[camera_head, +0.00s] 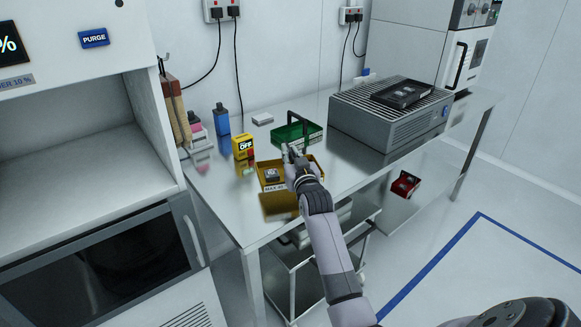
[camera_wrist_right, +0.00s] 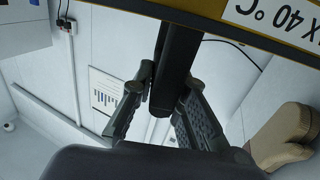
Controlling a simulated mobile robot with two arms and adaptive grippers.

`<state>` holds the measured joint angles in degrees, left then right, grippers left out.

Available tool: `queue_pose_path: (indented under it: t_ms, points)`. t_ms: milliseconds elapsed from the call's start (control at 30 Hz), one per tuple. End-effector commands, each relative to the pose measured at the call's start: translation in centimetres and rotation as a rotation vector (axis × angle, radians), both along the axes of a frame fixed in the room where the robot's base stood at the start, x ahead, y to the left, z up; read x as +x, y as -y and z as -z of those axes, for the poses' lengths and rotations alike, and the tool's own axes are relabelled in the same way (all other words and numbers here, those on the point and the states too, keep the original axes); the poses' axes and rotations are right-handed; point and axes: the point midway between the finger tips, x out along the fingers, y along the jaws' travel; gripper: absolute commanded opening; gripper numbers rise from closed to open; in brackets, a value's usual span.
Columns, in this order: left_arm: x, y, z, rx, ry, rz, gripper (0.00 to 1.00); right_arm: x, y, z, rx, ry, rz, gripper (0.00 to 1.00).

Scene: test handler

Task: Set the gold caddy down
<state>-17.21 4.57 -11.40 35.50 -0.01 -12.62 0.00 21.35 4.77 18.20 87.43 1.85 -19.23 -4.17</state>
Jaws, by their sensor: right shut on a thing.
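The gold caddy (camera_head: 262,173) is a shallow open tray with a white "MAX 40" label on its front and a small dark boxed item inside. It hangs over the left part of the steel bench, its reflection showing apart from it below. My right gripper (camera_head: 292,155) is over the caddy, shut on its dark handle. In the right wrist view, the jaws (camera_wrist_right: 164,88) close around the black handle, with the gold caddy's edge (camera_wrist_right: 205,17) across the top. The left gripper is not in view.
A green caddy (camera_head: 313,131) stands just behind on the bench (camera_head: 226,194). A yellow block marked OFF (camera_head: 243,147) and a blue bottle (camera_head: 221,119) are to the left. A grey vented unit (camera_head: 380,128) carrying a black tray (camera_head: 402,93) is to the right.

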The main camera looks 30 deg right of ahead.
Motion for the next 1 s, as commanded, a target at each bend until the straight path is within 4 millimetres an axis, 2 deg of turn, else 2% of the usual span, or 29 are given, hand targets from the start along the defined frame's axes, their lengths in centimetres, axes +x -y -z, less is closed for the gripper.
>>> queue_pose_path:
  t_ms: [67,300,600,633,900,1000]
  points:
    - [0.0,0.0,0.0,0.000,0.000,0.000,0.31,0.0,0.0,0.4,-0.001,0.002,0.000,0.00]
    - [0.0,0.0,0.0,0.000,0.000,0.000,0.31,0.0,0.0,3.8,0.001,0.001,0.000,0.00]
    - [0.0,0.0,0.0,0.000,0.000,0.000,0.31,0.0,0.0,4.5,0.000,0.004,0.000,0.00]
    - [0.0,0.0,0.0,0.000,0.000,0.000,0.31,0.0,0.0,4.7,0.001,0.000,0.000,0.15]
    - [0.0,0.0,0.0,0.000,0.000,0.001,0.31,0.0,0.0,4.6,0.000,0.002,0.000,0.33]
    - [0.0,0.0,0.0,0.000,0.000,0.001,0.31,0.0,0.0,4.5,0.000,0.002,0.000,0.34]
